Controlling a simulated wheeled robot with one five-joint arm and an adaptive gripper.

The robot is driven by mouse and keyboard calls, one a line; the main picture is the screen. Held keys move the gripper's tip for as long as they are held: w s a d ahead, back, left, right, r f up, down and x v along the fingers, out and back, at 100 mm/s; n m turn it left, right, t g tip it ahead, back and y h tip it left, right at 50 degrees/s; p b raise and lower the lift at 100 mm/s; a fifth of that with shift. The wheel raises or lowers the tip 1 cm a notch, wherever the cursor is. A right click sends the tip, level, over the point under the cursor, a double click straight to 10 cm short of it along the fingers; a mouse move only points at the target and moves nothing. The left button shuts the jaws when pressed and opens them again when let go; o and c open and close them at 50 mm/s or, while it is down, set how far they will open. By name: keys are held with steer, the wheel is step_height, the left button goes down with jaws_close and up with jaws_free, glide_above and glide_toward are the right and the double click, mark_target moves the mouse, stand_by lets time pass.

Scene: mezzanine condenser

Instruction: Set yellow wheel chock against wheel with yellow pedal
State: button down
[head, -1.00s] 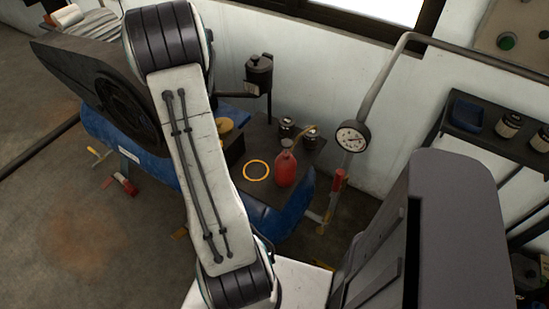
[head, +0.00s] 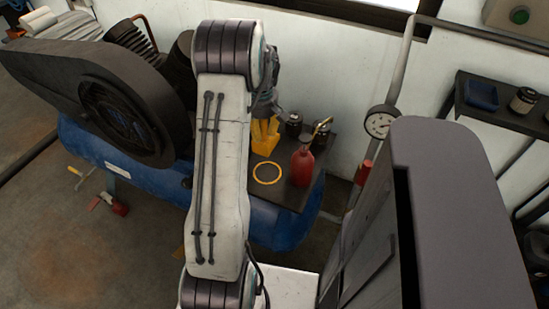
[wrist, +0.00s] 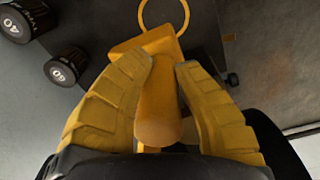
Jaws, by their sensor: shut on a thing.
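My gripper (head: 266,128) is over the dark top plate of the blue compressor, with its yellow fingers pointing down. In the wrist view my gripper (wrist: 160,85) is shut on the yellow wheel chock (wrist: 158,100), whose rounded grip lies between the fingers and whose flat block shows beyond them. In the head view the chock (head: 265,147) is just behind the yellow ring; I cannot tell whether it touches the plate. Low by the tank are a small yellow part (head: 74,170) and a red part (head: 118,207). I cannot tell which is a wheel pedal.
The yellow ring (head: 267,173), a red bottle (head: 302,167) and small dark canisters (head: 322,134) are on the plate (head: 290,194). The blue tank (head: 150,180) carries a large dark guard (head: 110,95). A gauge (head: 378,124) stands right. Open floor lies at front left.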

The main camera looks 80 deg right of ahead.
mark_target(264, 152)
steer(key=shift+f+b, duration=0.3)
steer(key=shift+f, duration=4.4)
steer(key=shift+f, duration=0.15)
steer(key=c, duration=1.1)
jaws_free()
steer(key=r, duration=0.8)
steer(key=r+p, duration=0.1)
steer(key=r, duration=0.3)
steer(key=shift+a, duration=0.25)
steer(key=shift+r, duration=0.15)
steer(key=shift+w, duration=0.1)
